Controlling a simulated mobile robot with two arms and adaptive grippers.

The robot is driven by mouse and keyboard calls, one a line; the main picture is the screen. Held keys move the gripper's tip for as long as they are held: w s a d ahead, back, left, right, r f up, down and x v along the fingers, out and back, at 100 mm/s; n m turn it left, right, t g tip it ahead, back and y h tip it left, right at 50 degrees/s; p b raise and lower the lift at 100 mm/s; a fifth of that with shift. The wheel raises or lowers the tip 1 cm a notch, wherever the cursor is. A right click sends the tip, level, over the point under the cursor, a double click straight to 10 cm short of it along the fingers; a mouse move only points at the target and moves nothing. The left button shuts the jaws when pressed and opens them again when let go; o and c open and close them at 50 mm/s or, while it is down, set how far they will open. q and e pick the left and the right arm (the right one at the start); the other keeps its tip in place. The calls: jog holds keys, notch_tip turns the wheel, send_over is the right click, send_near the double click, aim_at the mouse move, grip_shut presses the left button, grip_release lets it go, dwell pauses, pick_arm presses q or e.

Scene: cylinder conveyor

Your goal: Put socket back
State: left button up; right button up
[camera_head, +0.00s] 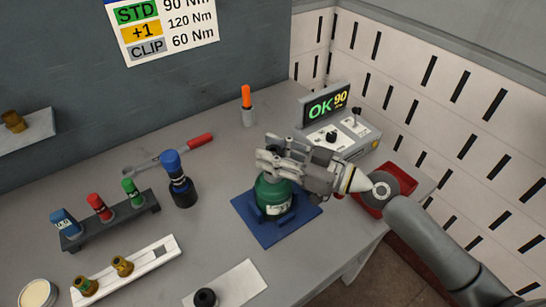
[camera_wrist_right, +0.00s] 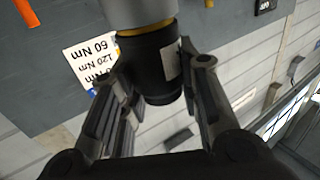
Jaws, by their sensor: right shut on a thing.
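My right gripper (camera_head: 265,155) reaches in from the right, directly above the green cylinder (camera_head: 272,194) on the blue mat (camera_head: 290,228). In the right wrist view my right gripper (camera_wrist_right: 157,60) has its fingers on both sides of a black cylindrical piece (camera_wrist_right: 150,75) with a white label, and is shut on it. A brass-coloured band and a grey part adjoin that piece. In the head view my fingers hide it, so I cannot tell how it meets the green cylinder. A dark rack (camera_head: 110,225) holds blue (camera_head: 64,222), red (camera_head: 100,207) and green (camera_head: 132,192) sockets.
A blue-topped black tool (camera_head: 178,180) stands near the red-handled wrench (camera_head: 188,145). A display box (camera_head: 325,110) reads OK 90. A red bin (camera_head: 372,209) is beside my right arm. A white tray (camera_head: 150,258) holds brass fittings. A black ring (camera_head: 205,298) lies in front.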

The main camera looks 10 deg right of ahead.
grip_shut()
jog(key=shift+r, duration=0.15)
